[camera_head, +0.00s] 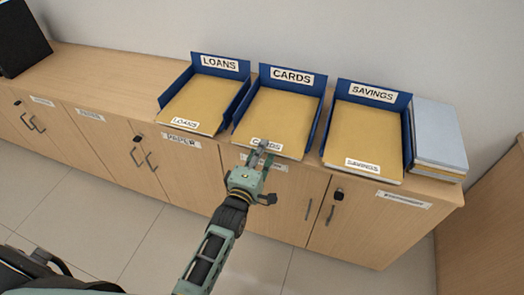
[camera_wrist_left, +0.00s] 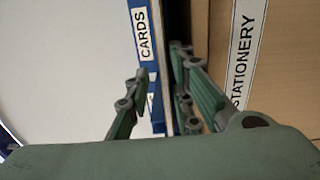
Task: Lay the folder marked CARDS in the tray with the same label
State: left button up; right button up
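The tan CARDS folder (camera_head: 277,113) lies flat in the blue tray labelled CARDS (camera_head: 291,77), in the middle of three trays. Its front edge, with the partly covered CARDS label, reaches the tray's open front. My left gripper (camera_head: 263,149) is at that front edge. In the left wrist view the fingers (camera_wrist_left: 160,80) stand apart on either side of the thin folder edge, with a gap showing. The tray's CARDS label (camera_wrist_left: 143,34) shows beyond them. Whether a finger touches the folder is unclear. My right gripper is not in view.
The LOANS tray (camera_head: 221,64) on the left and SAVINGS tray (camera_head: 374,92) on the right each hold a tan folder. Grey-covered books (camera_head: 438,135) stand stacked right of SAVINGS. A black object (camera_head: 20,38) is at far left. The counter (camera_head: 110,78) between is clear.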

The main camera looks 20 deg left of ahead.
pick_arm(q)
jog(key=shift+o, duration=0.4)
jog(key=s, duration=1.2)
jog(key=s+f+m+g, duration=0.3)
jog(key=s+f+m, duration=0.15)
jog(key=f, duration=0.65)
jog(key=s+f+m+g, duration=0.3)
jog(key=s+f, duration=0.2)
jog(key=f, duration=0.6)
jog(key=s+f+m+g, duration=0.3)
jog(key=s+f, duration=0.2)
jog(key=f, duration=0.5)
jog(key=s+a+f+m+g, duration=0.2)
jog(key=s+f, duration=0.3)
jog(key=s, duration=0.3)
jog(key=s+a+f+m+g+p, duration=0.1)
jog(key=s+a+f+m+g, duration=0.1)
jog(key=s, duration=0.7)
jog(key=s+a+f+m+g+y, duration=0.1)
jog(key=s+a+f+m+g, duration=0.1)
jog(key=s+f+m+g, duration=0.2)
jog(key=s+f+m, duration=0.1)
jog(key=s+f, duration=0.2)
jog(key=s, duration=0.1)
jog(key=shift+s+a+f, duration=0.2)
jog(key=shift+s+f, duration=0.05)
jog(key=shift+f, duration=0.05)
